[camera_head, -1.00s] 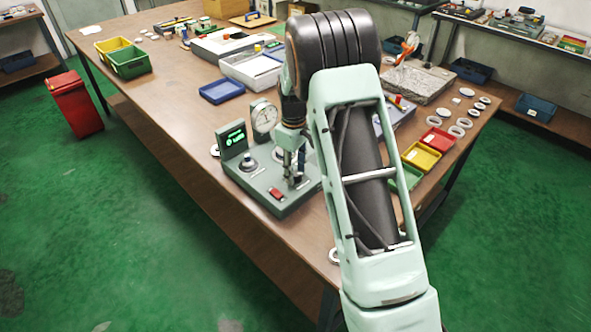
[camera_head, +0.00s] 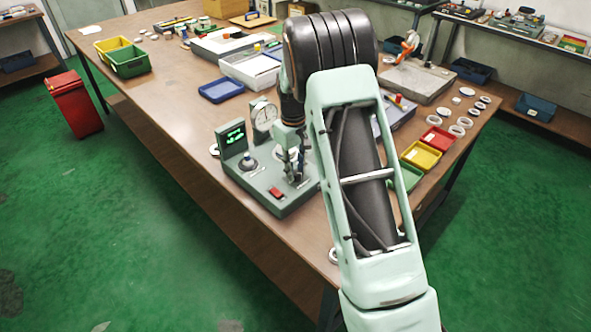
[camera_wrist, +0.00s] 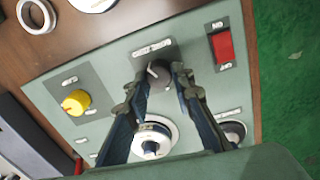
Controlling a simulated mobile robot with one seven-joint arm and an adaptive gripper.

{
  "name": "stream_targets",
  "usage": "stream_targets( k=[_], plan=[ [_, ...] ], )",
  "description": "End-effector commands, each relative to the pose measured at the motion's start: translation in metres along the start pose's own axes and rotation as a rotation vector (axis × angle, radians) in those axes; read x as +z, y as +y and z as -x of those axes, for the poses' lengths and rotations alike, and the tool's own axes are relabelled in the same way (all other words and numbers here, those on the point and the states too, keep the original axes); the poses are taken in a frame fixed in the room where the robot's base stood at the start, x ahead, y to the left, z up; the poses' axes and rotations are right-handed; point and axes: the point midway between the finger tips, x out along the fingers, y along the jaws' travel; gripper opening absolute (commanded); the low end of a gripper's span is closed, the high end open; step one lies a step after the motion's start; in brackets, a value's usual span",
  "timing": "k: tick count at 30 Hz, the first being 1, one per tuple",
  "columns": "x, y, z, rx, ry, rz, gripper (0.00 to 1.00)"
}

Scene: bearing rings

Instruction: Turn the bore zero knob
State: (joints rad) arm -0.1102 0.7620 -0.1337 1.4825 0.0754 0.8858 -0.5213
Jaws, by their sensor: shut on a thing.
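The small dark knob (camera_wrist: 158,72) stands on the grey panel of the gauge stand, below a small label I cannot read. I take it to be the bore zero knob. In the wrist view, my gripper (camera_wrist: 160,80) has its two fingertips on either side of the knob and is shut on it. In the head view my gripper (camera_head: 296,170) reaches down at the right of the gauge stand (camera_head: 262,195); the knob is hidden there. The stand's display (camera_head: 233,137) is lit with green characters. A dial gauge (camera_head: 264,116) stands beside it.
A yellow knob (camera_wrist: 76,102) and a red switch (camera_wrist: 222,46) flank the gripped knob. A white round seat (camera_wrist: 156,132) lies between my fingers. Rings, a blue tray (camera_head: 222,91) and a yellow bin (camera_head: 421,155) stand on the bench.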

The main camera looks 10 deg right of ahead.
Motion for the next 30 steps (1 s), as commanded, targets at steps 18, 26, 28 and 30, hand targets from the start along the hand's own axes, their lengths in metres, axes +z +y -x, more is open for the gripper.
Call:
stream_targets(
  k=[18,26,28,30],
  plan=[
    [-0.0010,0.0010,0.0008,0.001,-0.012,-0.368,0.00],
    [-0.0010,0.0012,0.0010,0.000,-0.013,-0.403,0.00],
    [-0.0010,0.0013,0.0011,0.000,-0.013,-0.404,0.00],
    [-0.0011,0.0013,0.0011,0.000,-0.013,-0.404,0.00]
  ],
)
